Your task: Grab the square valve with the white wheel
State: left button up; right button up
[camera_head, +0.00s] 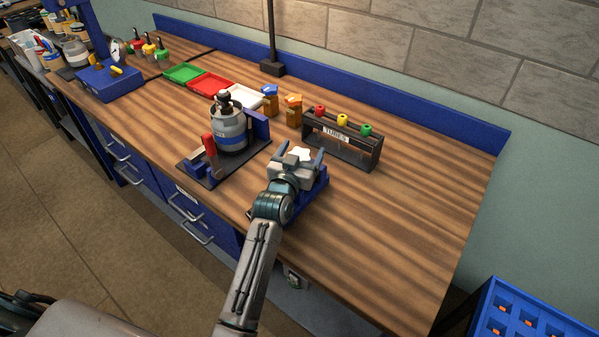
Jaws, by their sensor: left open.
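My left gripper (302,155) is open over the near part of the workbench, its two fingers pointing toward the back. A small white piece (300,153), which looks like the white wheel of the square valve, shows between the fingers. The valve's body is hidden by the gripper. A blue block or stand (321,184) lies under the gripper, partly covered by it. I cannot tell whether the fingers touch the valve. My right gripper is out of view.
A black tube rack (343,151) stands just behind my gripper. Two other valves, blue-topped (270,100) and orange-topped (293,111), stand behind it. A grey canister (229,133) with a red-handled clamp (209,146) is at left. The bench (420,220) is clear at right.

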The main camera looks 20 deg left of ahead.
pick_arm(q)
grip_shut()
